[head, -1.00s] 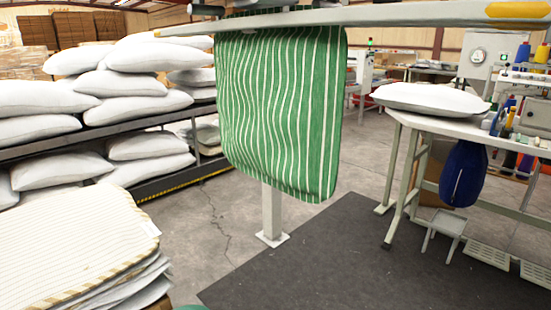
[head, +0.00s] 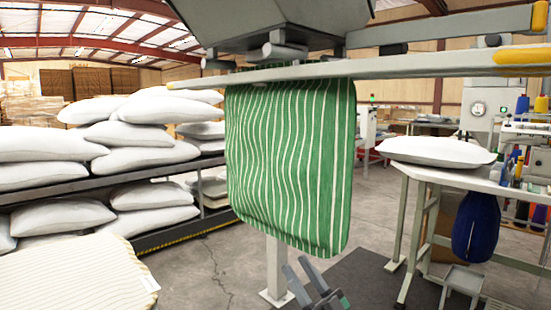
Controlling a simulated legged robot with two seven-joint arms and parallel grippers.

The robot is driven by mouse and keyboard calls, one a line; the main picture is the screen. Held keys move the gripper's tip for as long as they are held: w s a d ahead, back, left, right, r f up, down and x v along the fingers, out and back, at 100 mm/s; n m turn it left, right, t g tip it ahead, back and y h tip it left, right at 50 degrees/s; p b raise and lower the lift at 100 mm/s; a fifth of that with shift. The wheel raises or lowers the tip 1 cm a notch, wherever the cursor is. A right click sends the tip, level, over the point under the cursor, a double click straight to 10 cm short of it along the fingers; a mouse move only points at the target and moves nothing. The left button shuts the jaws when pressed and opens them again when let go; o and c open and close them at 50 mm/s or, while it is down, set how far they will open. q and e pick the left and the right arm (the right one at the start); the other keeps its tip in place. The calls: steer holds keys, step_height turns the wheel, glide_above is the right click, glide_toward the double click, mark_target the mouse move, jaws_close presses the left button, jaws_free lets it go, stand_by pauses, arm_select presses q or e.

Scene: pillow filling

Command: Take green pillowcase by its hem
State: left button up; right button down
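The green pillowcase (head: 290,165) with white stripes hangs upright from the beam of a machine in the middle of the head view. Its lower edge is free and hangs above the floor. I cannot tell whether a fingertip touches the cloth. My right gripper is not in view.
A pale beam (head: 420,67) crosses above the pillowcase, and a white post (head: 277,265) stands below. White pillows (head: 140,155) fill a rack at left. A striped fabric stack (head: 75,275) is at lower left. A sewing table (head: 450,180) bearing a pillow (head: 435,151) is at right.

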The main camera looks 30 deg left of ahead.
mark_target(280, 240)
arm_select(q)
steer(key=p+x, duration=0.4)
steer(key=x, duration=0.6)
steer(key=shift+w+a+r, duration=0.1)
steer(key=shift+a+r, duration=0.05)
steer(key=shift+r, duration=0.1)
jaws_close()
stand_by(1.3)
steer(key=shift+f+b, duration=1.7)
steer(key=shift+f, duration=0.95)
